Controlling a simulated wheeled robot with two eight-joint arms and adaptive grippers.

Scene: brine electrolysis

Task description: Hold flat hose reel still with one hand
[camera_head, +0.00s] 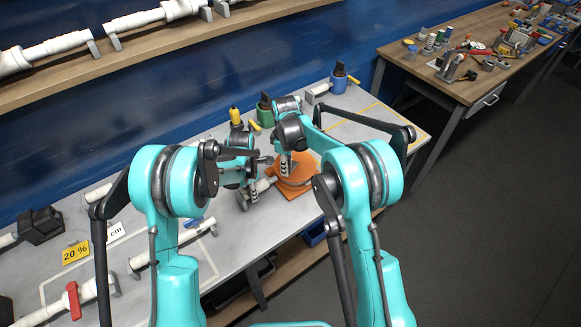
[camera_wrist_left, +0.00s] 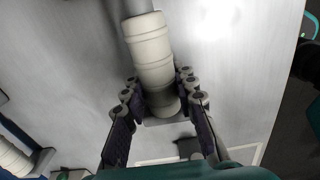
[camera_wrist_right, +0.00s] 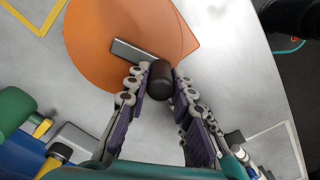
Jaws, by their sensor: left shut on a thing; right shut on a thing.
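The flat hose reel (camera_head: 296,188) is an orange disc lying on the grey workbench. In the right wrist view the reel (camera_wrist_right: 92,45) carries a grey crank bar (camera_wrist_right: 135,50) with a dark knob (camera_wrist_right: 160,77). My right gripper (camera_head: 285,168) is over the reel, its fingers closed around that knob. A white ribbed fitting (camera_wrist_left: 152,58) lies on the bench beside the reel, with a grey pipe or hose at its far end. My left gripper (camera_head: 246,197) is shut on this fitting, its fingers on both sides. My forearms and grippers hide part of the reel in the head view.
Green (camera_head: 265,112) and blue (camera_head: 338,82) holders with tools stand along the back. White pipes (camera_head: 180,240) and a yellow "20 %" sign (camera_head: 75,252) are at the left. A shelf (camera_head: 120,70) hangs above. A second cluttered table (camera_head: 455,85) is at the far right.

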